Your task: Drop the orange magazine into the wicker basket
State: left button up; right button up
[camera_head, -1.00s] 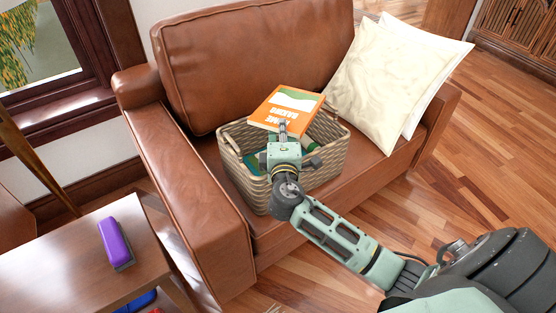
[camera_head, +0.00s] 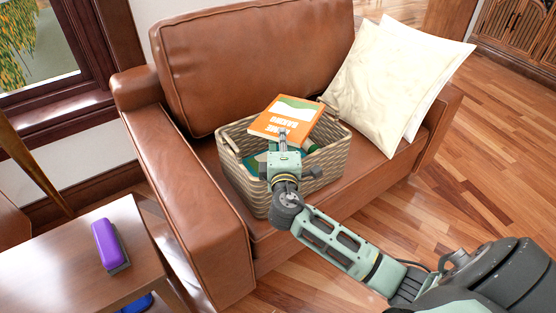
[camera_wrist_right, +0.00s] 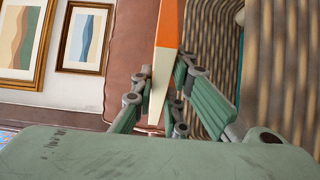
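The orange magazine (camera_head: 287,117), with a white and green cover, is tilted over the wicker basket (camera_head: 257,197), its lower part near the basket's opening. The basket sits on the brown leather sofa. My right gripper (camera_head: 282,137) reaches over the basket's front rim and is shut on the magazine's near edge. In the right wrist view, the magazine (camera_wrist_right: 163,70) shows edge-on between the fingers (camera_wrist_right: 160,95), which meet it from both sides. The fingertips are small in the head view. My left gripper is not in view.
A teal item (camera_head: 254,163) and a green item (camera_head: 308,146) are in the basket. Cream cushions (camera_head: 375,85) lean at the sofa's right. A purple stapler-like object (camera_head: 110,245) lies on the wooden side table (camera_head: 55,275). The sofa armrest (camera_head: 190,210) stands left of the basket.

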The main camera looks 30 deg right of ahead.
jog(key=shift+o, duration=0.9)
jog(key=shift+r, duration=0.1)
jog(key=o, duration=0.4)
jog(key=shift+c, duration=0.2)
jog(key=shift+s, duration=0.1)
jog(key=shift+s+a, duration=0.25)
jog(key=v, duration=1.1)
